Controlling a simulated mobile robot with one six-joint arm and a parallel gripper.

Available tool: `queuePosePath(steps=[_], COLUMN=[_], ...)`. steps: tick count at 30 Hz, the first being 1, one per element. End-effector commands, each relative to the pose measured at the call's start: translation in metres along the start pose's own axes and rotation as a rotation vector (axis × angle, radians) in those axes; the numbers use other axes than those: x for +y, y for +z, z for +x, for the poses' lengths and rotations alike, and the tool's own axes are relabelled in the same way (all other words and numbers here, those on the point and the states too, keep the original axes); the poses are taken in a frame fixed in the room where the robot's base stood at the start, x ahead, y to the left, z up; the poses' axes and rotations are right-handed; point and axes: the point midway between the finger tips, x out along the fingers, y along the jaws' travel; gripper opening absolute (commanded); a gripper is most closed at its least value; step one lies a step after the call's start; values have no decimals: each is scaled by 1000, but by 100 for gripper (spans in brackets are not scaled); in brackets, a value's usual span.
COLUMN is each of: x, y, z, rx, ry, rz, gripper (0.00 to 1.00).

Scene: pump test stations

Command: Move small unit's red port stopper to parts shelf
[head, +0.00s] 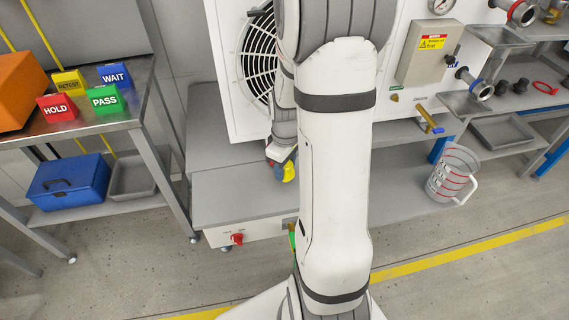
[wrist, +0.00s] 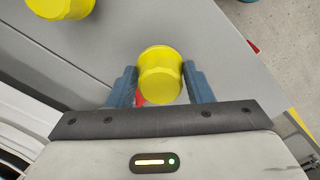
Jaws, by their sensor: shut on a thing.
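My gripper (wrist: 160,80) has its two blue fingers closed around a yellow cylindrical piece (wrist: 161,72). A bit of red (wrist: 140,99) shows beside the left finger; I cannot tell what it belongs to. In the head view the yellow piece (head: 289,172) shows at the fingers, over the low grey bench in front of the white fan unit (head: 228,95). No red port stopper can be clearly made out. I cannot tell which shelf is the parts shelf. My arm hides part of the white unit and bench.
The low grey bench (head: 225,195) has a red knob (head: 237,238) on its front. A measuring jug (head: 451,175) stands at right. A right-hand shelf holds dark fittings and a red ring (head: 545,88). The left table (head: 120,118) carries coloured sign blocks. Another yellow piece (wrist: 60,8) lies upper left.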

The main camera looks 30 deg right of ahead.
Motion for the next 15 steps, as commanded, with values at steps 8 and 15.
queuePosePath(steps=[8,15], x=[0,0], y=[0,0], z=[10,10], rx=[0,0], ry=[0,0], rz=[-1,-1], gripper=[19,19])
